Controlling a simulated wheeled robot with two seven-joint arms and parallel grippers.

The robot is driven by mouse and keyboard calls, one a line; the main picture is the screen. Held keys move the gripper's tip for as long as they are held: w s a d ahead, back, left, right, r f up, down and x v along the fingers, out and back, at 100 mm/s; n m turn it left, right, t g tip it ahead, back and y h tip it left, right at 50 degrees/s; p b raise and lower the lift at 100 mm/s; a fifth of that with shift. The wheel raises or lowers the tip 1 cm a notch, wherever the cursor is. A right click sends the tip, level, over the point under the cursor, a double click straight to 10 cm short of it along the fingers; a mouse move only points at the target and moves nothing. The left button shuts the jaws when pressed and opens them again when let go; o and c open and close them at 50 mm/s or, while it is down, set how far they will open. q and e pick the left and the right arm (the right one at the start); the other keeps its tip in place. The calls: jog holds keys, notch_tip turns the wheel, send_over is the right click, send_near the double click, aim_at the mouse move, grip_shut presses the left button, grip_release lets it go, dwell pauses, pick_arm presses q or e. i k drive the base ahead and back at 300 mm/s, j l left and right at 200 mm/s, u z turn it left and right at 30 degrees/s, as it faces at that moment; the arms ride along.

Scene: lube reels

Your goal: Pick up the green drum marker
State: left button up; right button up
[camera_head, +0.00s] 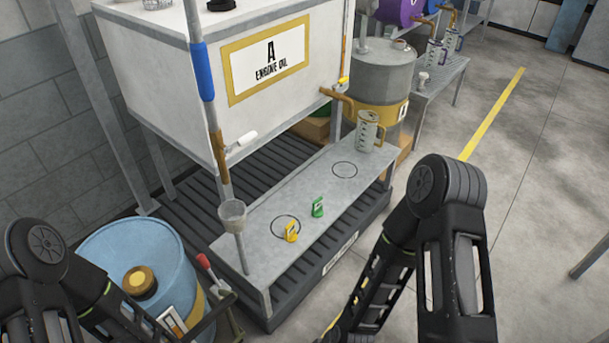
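The green drum marker (318,207) is a small green tag with a pale face, standing on the grey metal bench (300,188) in front of the white engine oil tank. A similar yellow marker (291,231) stands to its left and nearer, at the edge of a dark ring on the bench top. Black links of my two arms show at the lower left and at the right. Both arms are apart from the green marker. Neither gripper's fingertips are in the picture.
The white tank (175,75) labelled "A ENGINE OIL" stands behind the bench. A measuring jug (368,131) stands at the bench's far end. A blue drum (135,250) is at lower left, and a grey drum (382,72) stands behind the jug.

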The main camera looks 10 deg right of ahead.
aim_at(317, 211)
jog(key=z, duration=1.55)
jog(key=i+j, duration=0.25)
jog(key=i, duration=0.2)
jog(key=i+j, duration=0.25)
jog(key=i, duration=0.25)
jog(key=i+j, duration=0.25)
jog(key=i, duration=0.2)
